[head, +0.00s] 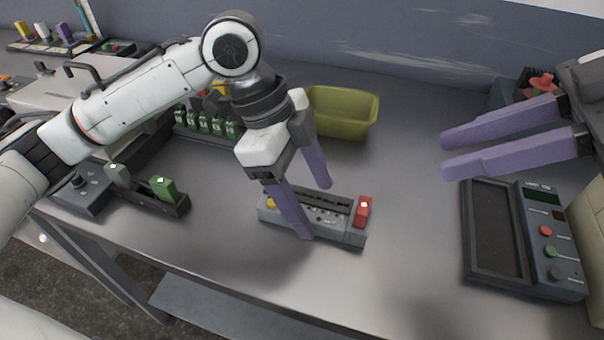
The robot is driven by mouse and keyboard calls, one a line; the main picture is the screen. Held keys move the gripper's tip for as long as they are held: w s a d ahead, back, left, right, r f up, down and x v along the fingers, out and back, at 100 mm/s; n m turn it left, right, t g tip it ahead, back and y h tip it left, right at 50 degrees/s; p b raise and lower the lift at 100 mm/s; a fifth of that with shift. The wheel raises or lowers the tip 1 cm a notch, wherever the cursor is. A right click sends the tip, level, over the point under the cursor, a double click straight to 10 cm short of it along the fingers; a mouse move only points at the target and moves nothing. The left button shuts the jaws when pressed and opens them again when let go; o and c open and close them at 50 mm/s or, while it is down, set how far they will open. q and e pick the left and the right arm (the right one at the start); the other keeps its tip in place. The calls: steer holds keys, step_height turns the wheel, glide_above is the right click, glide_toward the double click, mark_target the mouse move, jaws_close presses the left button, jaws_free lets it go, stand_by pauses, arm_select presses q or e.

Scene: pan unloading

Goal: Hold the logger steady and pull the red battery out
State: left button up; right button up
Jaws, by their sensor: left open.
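The logger (337,233) is a grey elongated box lying on the metal bench in the middle of the head view. The red battery (363,210) stands upright at its right end. A yellow part (271,203) shows at its left end. My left gripper (315,211) is open, with one purple finger in front of the logger and the other behind it. I cannot tell whether the fingers touch it. My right gripper (444,156) is open and empty, up and to the right of the logger, with its purple fingers pointing left.
A yellow-green bin (342,113) stands behind the logger. A grey device with a tray and buttons (545,240) lies at right. A dark holder with a green block (163,189) is at left, and several green batteries (205,122) stand behind. The bench front is clear.

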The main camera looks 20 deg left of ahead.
arm_select(q)
steer(key=shift+d+f, duration=0.1)
steer(key=shift+f, duration=0.2)
